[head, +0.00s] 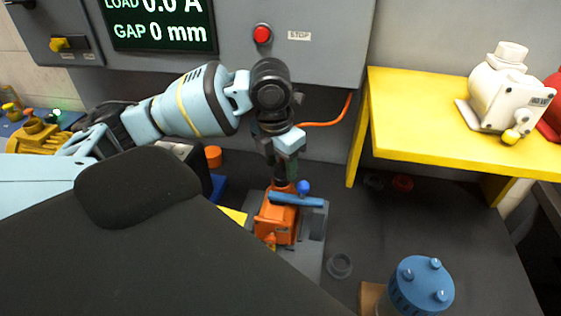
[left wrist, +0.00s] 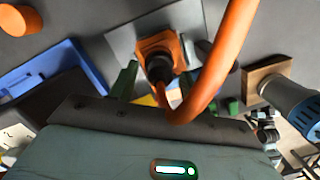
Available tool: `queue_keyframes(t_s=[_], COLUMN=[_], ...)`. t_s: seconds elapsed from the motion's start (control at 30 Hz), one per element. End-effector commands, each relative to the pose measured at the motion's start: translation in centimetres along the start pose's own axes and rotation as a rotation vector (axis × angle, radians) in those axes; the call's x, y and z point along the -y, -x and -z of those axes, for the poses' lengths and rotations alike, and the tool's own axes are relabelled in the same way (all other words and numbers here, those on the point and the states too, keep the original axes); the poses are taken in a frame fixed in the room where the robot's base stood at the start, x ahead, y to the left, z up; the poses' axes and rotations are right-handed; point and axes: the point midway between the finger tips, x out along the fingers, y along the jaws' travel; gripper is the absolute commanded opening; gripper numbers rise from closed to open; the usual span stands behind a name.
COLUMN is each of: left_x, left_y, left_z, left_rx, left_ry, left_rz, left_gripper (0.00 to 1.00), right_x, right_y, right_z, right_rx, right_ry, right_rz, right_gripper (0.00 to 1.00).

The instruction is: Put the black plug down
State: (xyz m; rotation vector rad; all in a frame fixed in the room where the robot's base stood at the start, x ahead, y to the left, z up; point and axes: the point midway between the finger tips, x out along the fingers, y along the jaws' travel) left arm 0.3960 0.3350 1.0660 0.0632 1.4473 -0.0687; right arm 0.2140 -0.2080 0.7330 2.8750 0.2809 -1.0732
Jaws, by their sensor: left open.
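The black plug (left wrist: 160,75) sits at the top of the orange motor (left wrist: 158,46) in the left wrist view, at the end of a thick orange cable (left wrist: 222,62). I cannot tell how deep it is seated. In the head view my gripper mostly hides the plug. The orange motor (head: 275,222) stands in a grey clamp with a blue handle (head: 298,199). My left gripper (head: 283,172) points down just above this motor. Its green fingers (left wrist: 178,88) stand apart on either side of the plug. My right gripper does not show.
A panel display (head: 160,22) reads "GAP 0 mm". A yellow shelf (head: 430,110) at the right bears a white motor (head: 505,92). A blue motor (head: 420,284) stands front right, near a dark ring (head: 339,265). An orange cylinder (head: 213,156) stands left of the clamp.

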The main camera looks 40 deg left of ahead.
Motion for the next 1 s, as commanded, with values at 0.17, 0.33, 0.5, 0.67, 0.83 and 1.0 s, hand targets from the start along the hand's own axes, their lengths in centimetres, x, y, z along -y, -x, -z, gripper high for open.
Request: queue_keyframes(t_s=[0.17,0.33,0.5,0.67,0.83,1.0], left_x=[0.0,0.0,0.1,0.0,0.0,0.0], left_y=[0.8,3.3,7.0,10.2,11.7,12.3], left_z=[-0.1,-0.1,-0.2,-0.1,-0.1,0.0], left_rx=[0.003,0.004,0.006,0.005,0.003,0.0], left_ry=[0.0,-0.001,-0.001,-0.001,0.0,0.0], left_rz=[0.0,0.001,0.002,0.001,-0.001,0.0], left_gripper=[0.48,0.48,0.48,0.48,0.48,0.48], right_x=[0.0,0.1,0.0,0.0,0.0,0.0], right_y=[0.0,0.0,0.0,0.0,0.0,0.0], right_z=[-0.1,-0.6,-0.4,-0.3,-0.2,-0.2], right_rx=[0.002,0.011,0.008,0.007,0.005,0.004], right_ry=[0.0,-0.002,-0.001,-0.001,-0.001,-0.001], right_rz=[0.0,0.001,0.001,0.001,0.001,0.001], right_gripper=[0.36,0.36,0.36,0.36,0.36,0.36])
